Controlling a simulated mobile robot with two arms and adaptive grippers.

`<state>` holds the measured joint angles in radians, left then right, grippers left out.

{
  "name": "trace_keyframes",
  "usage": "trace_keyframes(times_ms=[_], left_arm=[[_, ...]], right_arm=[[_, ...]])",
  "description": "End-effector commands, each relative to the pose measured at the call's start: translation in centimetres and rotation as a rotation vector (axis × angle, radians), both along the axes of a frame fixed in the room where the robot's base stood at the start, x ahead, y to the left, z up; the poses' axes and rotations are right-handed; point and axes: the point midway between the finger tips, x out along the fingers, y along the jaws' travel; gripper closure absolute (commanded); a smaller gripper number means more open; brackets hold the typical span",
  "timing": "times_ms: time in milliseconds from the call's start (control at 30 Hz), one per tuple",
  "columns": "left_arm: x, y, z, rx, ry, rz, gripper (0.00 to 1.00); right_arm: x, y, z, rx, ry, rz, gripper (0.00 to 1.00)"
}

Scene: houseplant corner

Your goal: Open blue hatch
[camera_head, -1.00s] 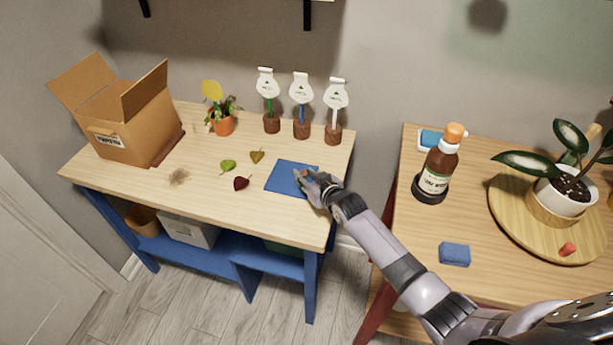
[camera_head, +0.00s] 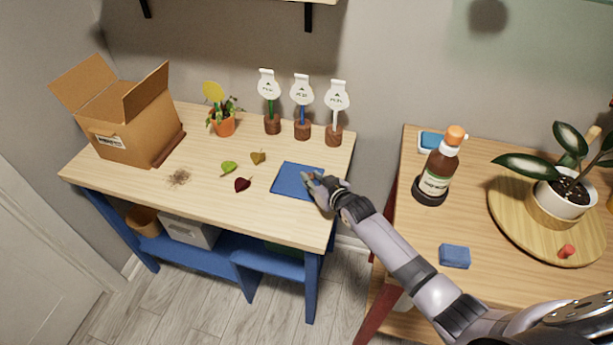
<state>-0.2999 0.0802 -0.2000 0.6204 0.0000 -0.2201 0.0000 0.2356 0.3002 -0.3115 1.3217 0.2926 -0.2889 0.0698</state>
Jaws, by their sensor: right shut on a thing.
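The blue hatch (camera_head: 292,182) is a flat square panel at the right part of the left table's light wooden top. My right gripper (camera_head: 313,181) is at the hatch's right edge and is shut on it. The fingers cover that edge, so the exact grip is hidden. The hatch looks flat or nearly so; I cannot tell whether it is raised at all. My left gripper is not in view.
Leaves (camera_head: 242,185) and a dirt patch (camera_head: 179,178) lie left of the hatch. Three plant markers (camera_head: 302,108), a potted plant (camera_head: 222,124) and an open carton (camera_head: 135,125) stand behind. A brown bottle (camera_head: 437,175) and blue sponge (camera_head: 454,257) are on the right table.

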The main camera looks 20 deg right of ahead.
Motion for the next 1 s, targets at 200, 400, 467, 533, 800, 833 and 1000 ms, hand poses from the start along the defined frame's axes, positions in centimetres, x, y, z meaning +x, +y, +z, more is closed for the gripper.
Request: trace_keyframes(times_ms=[200,400,467,533,800,833,1000], left_arm=[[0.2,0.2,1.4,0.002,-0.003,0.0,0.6],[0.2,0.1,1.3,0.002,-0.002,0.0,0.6],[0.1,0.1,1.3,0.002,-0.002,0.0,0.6],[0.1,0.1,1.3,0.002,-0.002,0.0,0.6],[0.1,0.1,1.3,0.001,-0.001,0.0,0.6],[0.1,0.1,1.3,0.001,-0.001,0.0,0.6],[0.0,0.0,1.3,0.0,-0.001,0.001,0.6]], right_arm=[[-2.6,-3.9,-0.1,-0.01,0.007,-0.002,1.0],[-2.9,-4.3,-0.1,-0.003,0.005,-0.001,1.0],[-2.8,-4.2,-0.1,-0.002,0.004,-0.001,1.0],[-2.8,-4.2,-0.1,-0.002,0.004,-0.001,1.0],[-2.9,-4.3,-0.1,-0.004,0.004,-0.001,0.63],[-2.9,-4.3,-0.1,-0.004,0.004,-0.001,0.61],[-2.9,-4.3,-0.1,-0.004,0.004,-0.002,0.59]])
